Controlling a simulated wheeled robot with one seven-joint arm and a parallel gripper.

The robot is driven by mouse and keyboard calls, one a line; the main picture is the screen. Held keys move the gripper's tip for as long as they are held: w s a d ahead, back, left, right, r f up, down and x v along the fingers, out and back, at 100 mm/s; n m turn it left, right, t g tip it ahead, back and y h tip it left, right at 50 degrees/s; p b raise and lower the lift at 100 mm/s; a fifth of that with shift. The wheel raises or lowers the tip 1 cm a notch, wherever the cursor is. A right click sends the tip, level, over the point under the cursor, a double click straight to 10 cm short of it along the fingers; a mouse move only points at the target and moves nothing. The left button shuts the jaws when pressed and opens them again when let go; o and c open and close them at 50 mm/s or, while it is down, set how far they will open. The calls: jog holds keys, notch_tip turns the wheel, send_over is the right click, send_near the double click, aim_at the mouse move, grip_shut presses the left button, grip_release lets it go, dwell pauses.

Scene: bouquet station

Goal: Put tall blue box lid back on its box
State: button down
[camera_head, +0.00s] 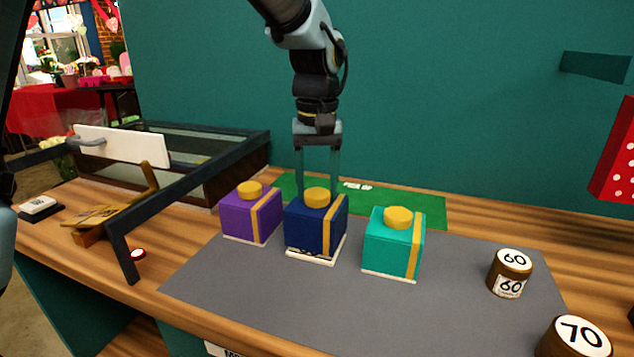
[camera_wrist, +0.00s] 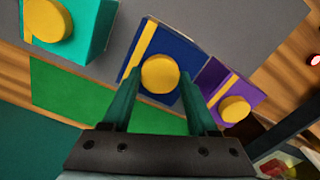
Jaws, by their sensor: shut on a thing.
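A dark blue box-shaped lid (camera_head: 302,228) with a gold stripe and a round gold knob (camera_head: 317,194) stands in the middle of the row of three. It also shows in the wrist view (camera_wrist: 177,52). My gripper (camera_head: 318,188) points straight down from above and is shut on the blue lid by its knob, one finger on each side. The lid is upright above a thin white base (camera_head: 312,259). Dark marks show along the base's front edge. I cannot tell whether the lid rests fully on the base or hangs slightly over it.
A purple box (camera_head: 245,217) stands close on the left and a teal box (camera_head: 390,245) on the right, all on a grey mat (camera_head: 450,300). Round markers "60" (camera_head: 510,272) and "70" (camera_head: 577,338) stand further right. A dark frame (camera_head: 190,185) is at left.

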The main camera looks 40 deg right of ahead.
dwell(0.4)
jog(key=shift+c, duration=0.5)
grip_release()
jog(key=shift+r+p, duration=3.4)
jog(key=shift+r, duration=0.6)
